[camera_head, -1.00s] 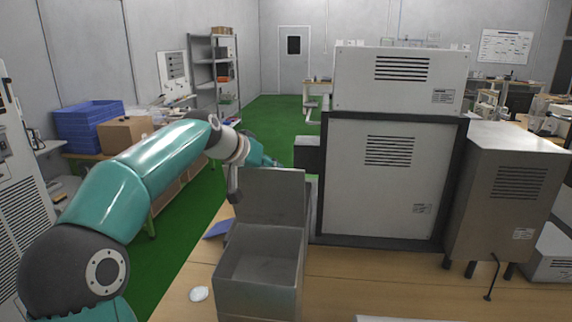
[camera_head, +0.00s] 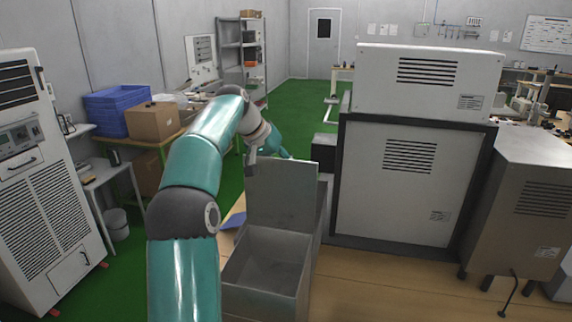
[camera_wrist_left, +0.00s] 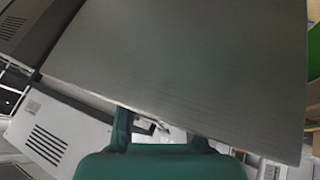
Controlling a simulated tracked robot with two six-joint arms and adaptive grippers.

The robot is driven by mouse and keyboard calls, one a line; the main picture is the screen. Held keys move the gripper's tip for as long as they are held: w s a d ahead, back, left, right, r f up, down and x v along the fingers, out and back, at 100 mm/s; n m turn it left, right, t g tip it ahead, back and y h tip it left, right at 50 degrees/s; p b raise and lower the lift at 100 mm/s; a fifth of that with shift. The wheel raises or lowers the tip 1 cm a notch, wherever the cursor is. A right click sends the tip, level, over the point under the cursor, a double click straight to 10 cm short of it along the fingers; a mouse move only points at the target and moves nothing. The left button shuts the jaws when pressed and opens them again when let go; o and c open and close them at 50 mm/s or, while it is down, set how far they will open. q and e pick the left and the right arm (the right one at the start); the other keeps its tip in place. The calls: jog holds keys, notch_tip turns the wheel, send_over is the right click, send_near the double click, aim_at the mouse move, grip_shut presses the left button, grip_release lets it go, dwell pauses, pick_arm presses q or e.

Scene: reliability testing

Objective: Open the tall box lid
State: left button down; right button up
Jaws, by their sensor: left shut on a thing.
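The tall grey metal box stands on the wooden table in the head view, its top open; its front wall (camera_head: 258,304) shows at the bottom. Its lid (camera_head: 283,195) stands about upright at the back of the opening. My left gripper (camera_head: 282,151) is at the lid's top edge, partly hidden behind it, and is shut on the lid. In the left wrist view the lid (camera_wrist_left: 190,65) is a large grey panel, and my left gripper (camera_wrist_left: 150,128) meets its lower edge; the fingertips are largely hidden. My right gripper is not in view.
A large white and black machine (camera_head: 410,180) stands close right of the box. A grey cabinet (camera_head: 535,200) is farther right. Blue crates (camera_head: 118,108) and a cardboard box (camera_head: 153,120) sit on a side bench at left. Table surface (camera_head: 375,285) right of the box is clear.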

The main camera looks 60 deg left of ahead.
pick_arm(q)
jog(key=shift+s+f, duration=0.1)
jog(key=shift+f, duration=0.5)
jog(key=c, duration=0.9)
grip_release()
jog(key=shift+d, duration=0.1)
jog(key=shift+o, duration=0.2)
jog(key=shift+r, duration=0.1)
jog(key=shift+s+r, duration=0.15)
jog(key=shift+r, duration=0.15)
jog(key=v, duration=0.7)
jog(key=shift+r, duration=0.1)
